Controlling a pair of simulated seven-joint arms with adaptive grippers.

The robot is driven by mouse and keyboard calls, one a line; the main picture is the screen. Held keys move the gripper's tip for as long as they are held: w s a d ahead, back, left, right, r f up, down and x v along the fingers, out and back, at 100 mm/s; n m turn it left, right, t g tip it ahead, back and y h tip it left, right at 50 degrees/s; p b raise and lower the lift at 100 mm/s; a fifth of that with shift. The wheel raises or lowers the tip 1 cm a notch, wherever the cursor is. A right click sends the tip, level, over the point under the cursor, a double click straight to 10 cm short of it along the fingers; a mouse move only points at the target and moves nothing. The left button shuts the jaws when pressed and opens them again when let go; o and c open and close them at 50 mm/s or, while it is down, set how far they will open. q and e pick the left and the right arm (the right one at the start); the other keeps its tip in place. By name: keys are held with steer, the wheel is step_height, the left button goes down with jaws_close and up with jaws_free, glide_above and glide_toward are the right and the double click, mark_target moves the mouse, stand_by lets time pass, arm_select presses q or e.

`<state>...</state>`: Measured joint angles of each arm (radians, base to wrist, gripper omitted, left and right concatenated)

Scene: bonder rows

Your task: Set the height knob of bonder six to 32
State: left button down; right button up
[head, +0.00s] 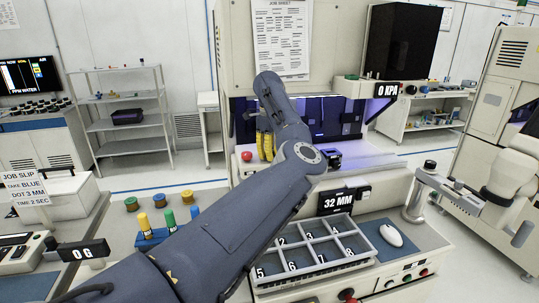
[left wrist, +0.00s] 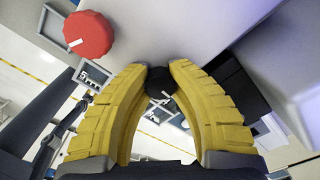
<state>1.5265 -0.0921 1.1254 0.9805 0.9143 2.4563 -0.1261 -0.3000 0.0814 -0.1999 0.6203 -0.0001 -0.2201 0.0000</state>
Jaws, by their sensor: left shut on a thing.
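My left gripper (head: 265,147) reaches over the bonder in the middle, its yellow fingers pointing down at the machine's front ledge. In the left wrist view the gripper (left wrist: 160,78) is shut on a black round knob (left wrist: 158,84) with a white mark, one fingertip on each side. The arm and fingers hide this knob in the head view. The display (head: 337,201) on the bonder's front reads 32 MM. No bonder number is readable. My right gripper is not in view.
A red knob (head: 247,155) is left of the fingers; it also shows in the left wrist view (left wrist: 88,34). A numbered compartment tray (head: 357,259) and a white mouse (head: 391,235) lie in front. A 0 KPA display (head: 387,90) is at upper right.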

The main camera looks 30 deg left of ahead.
arm_select(q)
steer(key=shift+n, duration=0.4)
steer(key=c, duration=1.3)
jaws_free()
steer(key=shift+c, duration=0.2)
steer(key=shift+r, duration=0.15)
step_height(320, 180, up, 12)
